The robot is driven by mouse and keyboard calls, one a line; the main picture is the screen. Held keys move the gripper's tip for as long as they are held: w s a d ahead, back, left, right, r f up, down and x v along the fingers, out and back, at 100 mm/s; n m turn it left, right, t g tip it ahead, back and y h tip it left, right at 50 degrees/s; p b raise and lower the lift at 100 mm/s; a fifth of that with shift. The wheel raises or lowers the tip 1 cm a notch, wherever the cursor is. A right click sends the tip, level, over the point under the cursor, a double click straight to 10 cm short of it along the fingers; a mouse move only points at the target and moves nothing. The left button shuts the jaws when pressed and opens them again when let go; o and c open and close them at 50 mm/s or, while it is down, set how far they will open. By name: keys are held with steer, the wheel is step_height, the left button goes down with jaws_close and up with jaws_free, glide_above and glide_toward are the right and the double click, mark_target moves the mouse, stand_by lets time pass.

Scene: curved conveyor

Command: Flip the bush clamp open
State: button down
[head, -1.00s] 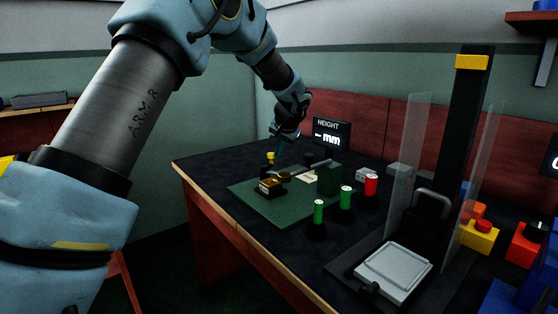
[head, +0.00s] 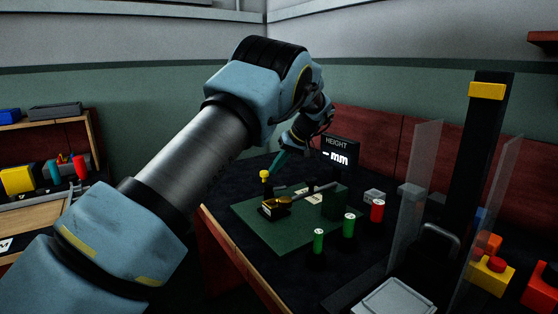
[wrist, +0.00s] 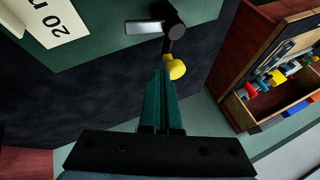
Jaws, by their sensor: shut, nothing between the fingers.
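The bush clamp sits on the green plate (head: 268,231) on the dark table. In the head view its yellow ball knob (head: 264,174) stands on a short dark stem at the plate's far left, behind the black block with the gold-coloured bush (head: 276,205). The wrist view shows the knob (wrist: 176,69) on its black arm and a dark pivot (wrist: 170,18). My gripper (head: 277,170) has slim teal fingers, shut and empty. Its tips (wrist: 165,72) are right beside the knob; I cannot tell whether they touch it.
Two green cylinders (head: 348,226) and a red one (head: 377,211) stand to the right. A HEIGHT display (head: 338,151) is behind. A tall black stand (head: 480,150) with clear panels is farther right.

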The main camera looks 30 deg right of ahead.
steer(key=shift+w+a+n+g+y+p, duration=0.35)
steer(key=shift+n+p, duration=0.25)
steer(key=shift+n, duration=0.1)
steer(key=shift+w+a, duration=0.1)
stand_by(0.4)
